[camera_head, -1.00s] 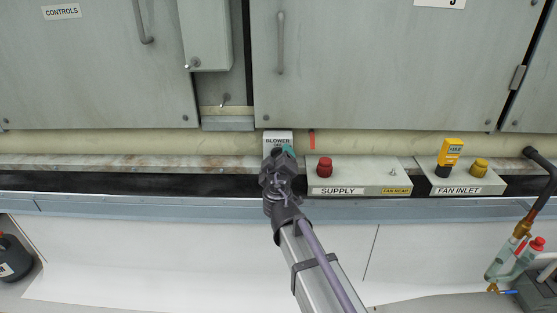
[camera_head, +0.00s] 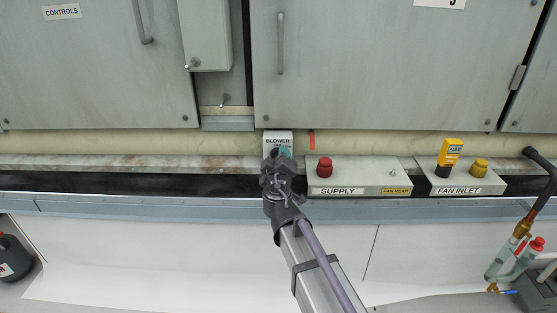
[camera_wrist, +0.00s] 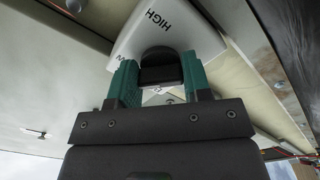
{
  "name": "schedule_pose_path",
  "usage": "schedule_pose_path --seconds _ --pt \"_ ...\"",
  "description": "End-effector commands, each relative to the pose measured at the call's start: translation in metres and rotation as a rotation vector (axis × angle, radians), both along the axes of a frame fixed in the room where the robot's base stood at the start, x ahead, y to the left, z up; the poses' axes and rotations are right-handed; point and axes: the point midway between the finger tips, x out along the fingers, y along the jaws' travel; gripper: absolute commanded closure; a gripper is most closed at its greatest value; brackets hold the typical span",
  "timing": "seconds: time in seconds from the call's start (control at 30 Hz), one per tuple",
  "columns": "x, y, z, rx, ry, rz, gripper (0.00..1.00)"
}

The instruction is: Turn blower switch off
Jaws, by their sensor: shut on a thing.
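The blower switch box (camera_head: 278,136) is a pale box labelled BLOWER on the beige strip below the cabinet doors, partly hidden behind my arm. In the wrist view the box (camera_wrist: 168,28) shows the word HIGH. A black switch knob (camera_wrist: 160,67) stands out from it. My gripper (camera_wrist: 157,84) has green fingers, one on each side of the knob, and is shut on it. In the head view my gripper (camera_head: 280,152) is at the front of the box, its fingers mostly hidden. The knob's pointer setting cannot be read.
Right of my gripper is a SUPPLY box (camera_head: 360,175) with a red knob (camera_head: 324,167) and a small toggle. Further right is a FAN INLET box (camera_head: 468,181) with a yellow meter (camera_head: 450,152). A short red lever (camera_head: 312,140) is close by on the right. Grey cabinet doors (camera_head: 380,65) stand above.

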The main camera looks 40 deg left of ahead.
Motion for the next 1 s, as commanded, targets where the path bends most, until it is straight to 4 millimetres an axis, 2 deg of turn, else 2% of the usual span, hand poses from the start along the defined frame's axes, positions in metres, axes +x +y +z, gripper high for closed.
schedule_pose_path --seconds 0.7,1.0 --pt "0.0003 -0.0010 0.0018 -0.432 -0.314 0.000 0.79" --pt "0.0003 -0.0011 0.0021 -0.532 -0.387 0.000 0.79"
